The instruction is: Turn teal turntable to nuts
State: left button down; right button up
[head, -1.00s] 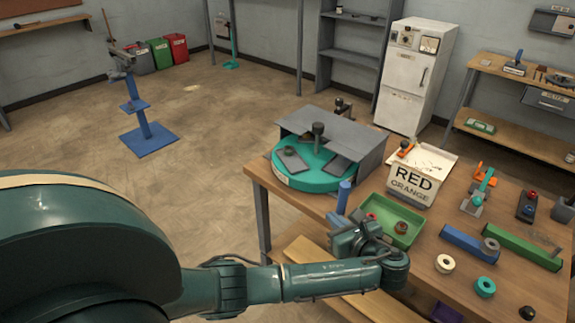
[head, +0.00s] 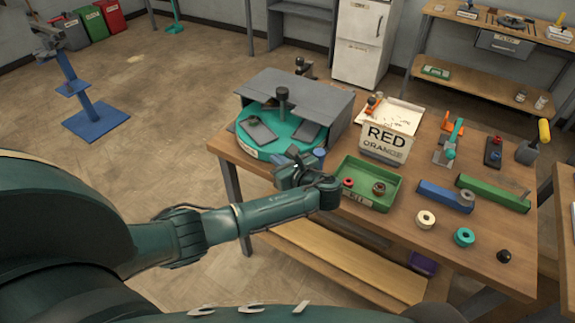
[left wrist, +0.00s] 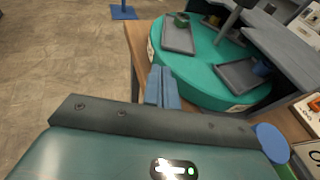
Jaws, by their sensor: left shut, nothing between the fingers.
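The teal turntable (head: 270,148) sits at the table's left end, partly under a grey hood (head: 315,100). It carries grey trays (head: 258,133) and a dark central post (head: 283,97). Pale labels are on its rim, too small to read. In the left wrist view the turntable (left wrist: 190,72) fills the upper middle, and one tray (left wrist: 179,36) holds a small dark piece. My left gripper (head: 293,154) is at the turntable's near edge. Its blue fingers (left wrist: 162,88) are shut and empty, beside the rim; contact is unclear. My right gripper is out of view.
A blue round-topped post (head: 319,154) stands right of my left gripper. A green tray (head: 365,187) with small parts, a RED/ORANGE sign box (head: 388,140) and blue and green bars (head: 445,195) occupy the table. Open floor lies left.

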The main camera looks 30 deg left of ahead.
aim_at(258, 144)
pick_arm(q)
jog(key=x, duration=0.4)
jog(key=r+x, duration=0.1)
jog(key=x, duration=0.1)
jog(key=shift+w+a, duration=0.2)
jog(key=shift+a, duration=0.2)
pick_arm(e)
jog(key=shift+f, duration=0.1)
